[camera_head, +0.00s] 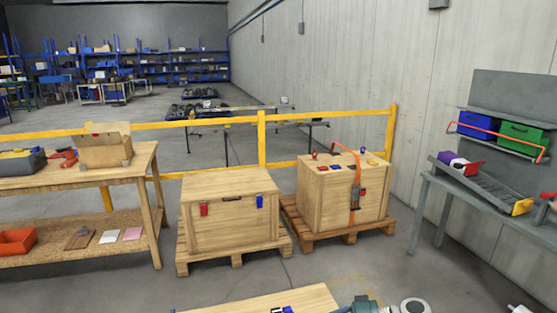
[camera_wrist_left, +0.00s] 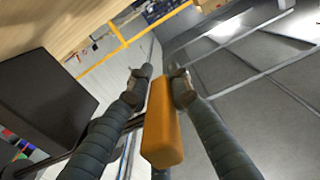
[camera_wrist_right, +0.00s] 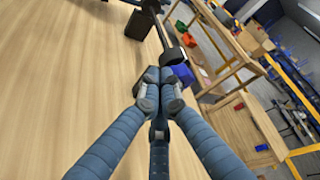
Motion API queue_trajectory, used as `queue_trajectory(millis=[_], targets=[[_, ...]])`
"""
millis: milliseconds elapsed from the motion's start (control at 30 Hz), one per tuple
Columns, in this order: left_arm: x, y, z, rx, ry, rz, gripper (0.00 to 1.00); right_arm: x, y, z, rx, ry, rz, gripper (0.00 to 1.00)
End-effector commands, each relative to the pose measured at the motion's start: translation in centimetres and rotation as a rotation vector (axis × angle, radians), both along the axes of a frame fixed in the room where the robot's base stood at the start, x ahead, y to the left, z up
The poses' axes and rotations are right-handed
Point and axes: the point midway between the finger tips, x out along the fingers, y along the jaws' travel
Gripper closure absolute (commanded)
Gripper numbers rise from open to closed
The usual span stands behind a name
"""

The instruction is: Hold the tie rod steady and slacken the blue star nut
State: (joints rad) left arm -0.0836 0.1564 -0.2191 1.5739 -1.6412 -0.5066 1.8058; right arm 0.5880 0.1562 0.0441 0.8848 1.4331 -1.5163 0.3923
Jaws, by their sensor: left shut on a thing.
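In the left wrist view, my left gripper (camera_wrist_left: 158,82) has its fingers on both sides of an orange bar (camera_wrist_left: 162,130) and is shut on it. I cannot tell how this bar joins the tie rod. In the right wrist view, my right gripper (camera_wrist_right: 159,78) has its fingertips together and looks shut and empty. A blue part (camera_wrist_right: 183,75), probably the star nut, shows just past its fingertips, partly hidden. A dark rod (camera_wrist_right: 161,30) with a dark disc end runs just beyond. Neither gripper shows clearly in the head view.
A wooden bench top (camera_head: 262,302) is at the bottom of the head view; it also fills the left of the right wrist view (camera_wrist_right: 60,70). A dark block (camera_wrist_left: 40,95) is near my left gripper. Wooden crates (camera_head: 230,213), a yellow rail (camera_head: 262,135) and a grey bench (camera_head: 470,205) stand beyond.

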Motion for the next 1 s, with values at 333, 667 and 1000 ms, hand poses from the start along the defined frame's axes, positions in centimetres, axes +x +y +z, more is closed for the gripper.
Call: queue_trajectory(millis=[333,667,1000], targets=[[-0.1,0.0,-0.1,0.006,0.004,-0.001,1.0,1.3,-4.1,0.1,-0.002,-0.001,-0.003,1.0],[-0.1,0.1,-0.1,0.007,0.003,0.001,1.0,1.6,-5.6,0.1,0.0,-0.003,-0.002,1.0],[-0.1,0.2,-0.1,0.006,0.003,0.003,0.58,1.6,-5.6,0.1,0.001,-0.002,-0.002,1.0]])
